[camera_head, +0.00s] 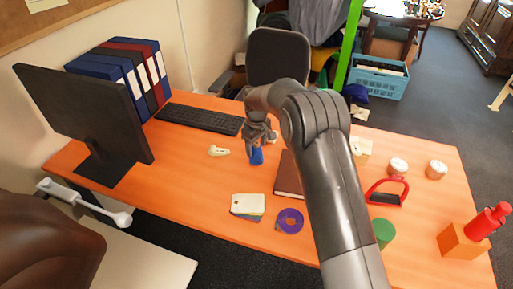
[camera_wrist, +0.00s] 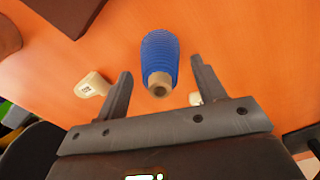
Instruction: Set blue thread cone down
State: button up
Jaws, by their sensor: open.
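The blue thread cone (camera_wrist: 160,52) stands on the orange desk (camera_wrist: 235,50) with its pale tip toward the wrist camera. In the head view the blue cone (camera_head: 257,156) shows just below my gripper (camera_head: 262,142), partly covered by it. In the wrist view my gripper (camera_wrist: 160,88) is open, with one finger on each side of the cone's near end and a visible gap to both. I cannot tell from these views whether the cone stands fully upright.
A cream object (camera_head: 218,150) lies left of the cone, and a brown book (camera_head: 288,174) lies to its right. The keyboard (camera_head: 200,118) is behind it. Bare desk lies at the front left.

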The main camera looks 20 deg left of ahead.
notch_tip(320, 180, up, 11)
jog(key=shift+r, duration=0.1)
dwell(0.3)
jog(key=s+d+r+m+t, duration=0.1)
jog(key=s+d+r+m, duration=0.1)
jog(key=s+d+r, duration=0.35)
jog(key=s+d+r+m+t, duration=0.1)
jog(key=s+d+r+m, duration=0.1)
jog(key=d+r, duration=0.7)
jog(key=s+d+r+m+t, duration=0.15)
jog(key=s+d+r, duration=0.3)
jog(key=d, duration=0.55)
jog(key=s+d+f+m+t, duration=0.1)
jog(key=s+d+m, duration=0.3)
jog(key=s+d, duration=0.3)
jog(key=s+d+f+m+t, duration=0.1)
jog(key=s+d+m, duration=0.3)
jog(key=s, duration=1.2)
jog(key=d, duration=0.3)
jog(key=shift+d+f, duration=0.25)
